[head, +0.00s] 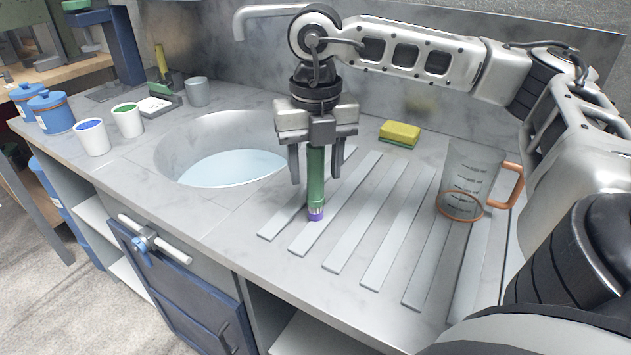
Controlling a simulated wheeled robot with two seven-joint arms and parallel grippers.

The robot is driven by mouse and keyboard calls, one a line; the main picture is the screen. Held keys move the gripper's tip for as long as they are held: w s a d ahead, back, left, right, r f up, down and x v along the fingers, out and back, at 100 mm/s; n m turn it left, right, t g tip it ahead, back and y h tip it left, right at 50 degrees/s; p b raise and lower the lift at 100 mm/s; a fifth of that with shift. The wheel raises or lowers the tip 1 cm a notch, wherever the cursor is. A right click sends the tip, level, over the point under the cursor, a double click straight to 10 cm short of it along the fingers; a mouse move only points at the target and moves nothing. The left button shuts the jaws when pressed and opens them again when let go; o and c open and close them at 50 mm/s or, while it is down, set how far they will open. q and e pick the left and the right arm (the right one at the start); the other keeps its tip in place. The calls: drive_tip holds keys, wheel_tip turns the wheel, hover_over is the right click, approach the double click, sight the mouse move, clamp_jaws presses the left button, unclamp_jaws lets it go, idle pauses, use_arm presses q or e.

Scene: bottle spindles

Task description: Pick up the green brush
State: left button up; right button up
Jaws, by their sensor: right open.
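The green brush (316,185) is upright, with a purple lower end at the ribbed drainboard right of the sink. My right gripper (314,175) comes down from above, its fingers pointing down. The fingers are open, one on each side of the brush's green upper part. The brush's top is hidden behind the gripper body. I cannot tell whether either finger touches it. My left gripper is not in view.
A yellow sponge (400,132) lies behind the drainboard ribs. A clear measuring jug (467,175) with an orange handle stands to the right. The round sink (190,135) is to the left. Two white cups (92,138) and blue canisters (52,113) stand at far left.

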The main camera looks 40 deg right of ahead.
drive_tip(key=c, duration=1.1)
drive_tip(key=shift+o, duration=0.2)
drive_tip(key=shift+r, duration=0.1)
drive_tip(key=shift+r, duration=0.2)
wheel_tip(320, 180, up, 2)
drive_tip(key=shift+r, duration=0.15)
drive_tip(key=s+a+r, duration=0.2)
drive_tip(key=a+r, duration=0.3)
drive_tip(key=a, duration=0.1)
drive_tip(key=s+a+r, duration=0.2)
drive_tip(key=a+r, duration=0.3)
drive_tip(key=a, duration=0.2)
drive_tip(key=shift+s+a, duration=0.15)
drive_tip(key=shift+s, duration=0.25)
